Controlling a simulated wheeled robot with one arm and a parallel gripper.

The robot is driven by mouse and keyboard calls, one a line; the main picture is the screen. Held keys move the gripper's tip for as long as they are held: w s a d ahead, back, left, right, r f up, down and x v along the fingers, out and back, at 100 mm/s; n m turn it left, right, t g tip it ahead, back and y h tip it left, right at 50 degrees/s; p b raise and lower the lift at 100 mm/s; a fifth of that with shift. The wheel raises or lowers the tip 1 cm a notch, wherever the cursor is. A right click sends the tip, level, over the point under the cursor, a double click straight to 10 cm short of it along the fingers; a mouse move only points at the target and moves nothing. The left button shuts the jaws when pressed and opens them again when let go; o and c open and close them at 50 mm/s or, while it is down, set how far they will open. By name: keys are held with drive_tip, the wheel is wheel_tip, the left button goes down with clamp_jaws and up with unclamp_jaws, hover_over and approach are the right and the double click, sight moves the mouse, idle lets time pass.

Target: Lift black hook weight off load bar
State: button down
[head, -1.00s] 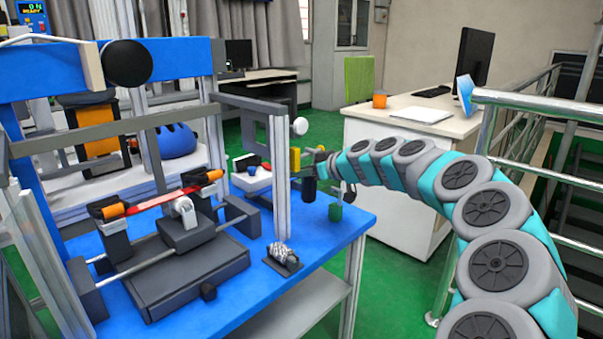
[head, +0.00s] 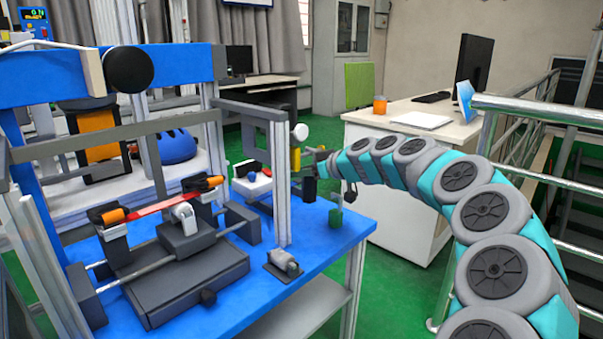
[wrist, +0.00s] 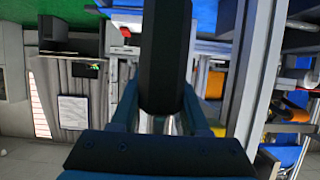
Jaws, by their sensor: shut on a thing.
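My gripper (head: 314,172) is at the right of the blue rig table, at the end of my arm. It is shut on a dark upright block, which I take to be the black hook weight (head: 309,189). In the wrist view the black hook weight (wrist: 165,55) stands between the two teal fingers of my gripper (wrist: 163,108). I cannot make out its hook or whether it touches a load bar. A small yellow piece (head: 295,158) is just left of my gripper.
The blue table (head: 325,245) carries a dark carriage (head: 185,235) with a red strip and a small grey fixture (head: 284,263). A metal post (head: 280,185) stands close left of my gripper. Metal railings (head: 540,110) are at right.

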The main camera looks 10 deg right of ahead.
drive_tip(key=shift+r, duration=0.3)
drive_tip(key=shift+d+r, duration=0.1)
drive_tip(key=shift+r, duration=0.7)
drive_tip(key=shift+s+d+f+b, duration=0.15)
drive_tip(key=shift+s+d+b, duration=0.4)
drive_tip(key=shift+s+b, duration=0.25)
drive_tip(key=shift+s+d+b, duration=0.8)
drive_tip(key=shift+s+d, duration=0.05)
drive_tip(key=shift+s, duration=0.3)
drive_tip(key=shift+s+d+b, duration=0.8)
drive_tip(key=shift+s, duration=0.3)
drive_tip(key=shift+r, duration=0.25)
drive_tip(key=shift+s+d+r+p, duration=0.15)
drive_tip(key=shift+s+d+r, duration=0.1)
drive_tip(key=shift+r, duration=0.55)
drive_tip(key=shift+s+d+r+p, duration=0.1)
drive_tip(key=shift+s+r, duration=0.2)
drive_tip(key=shift+r, duration=0.5)
drive_tip(key=shift+s+d+r+p, duration=0.15)
drive_tip(key=shift+s+d+r, duration=0.1)
drive_tip(key=shift+r, duration=0.55)
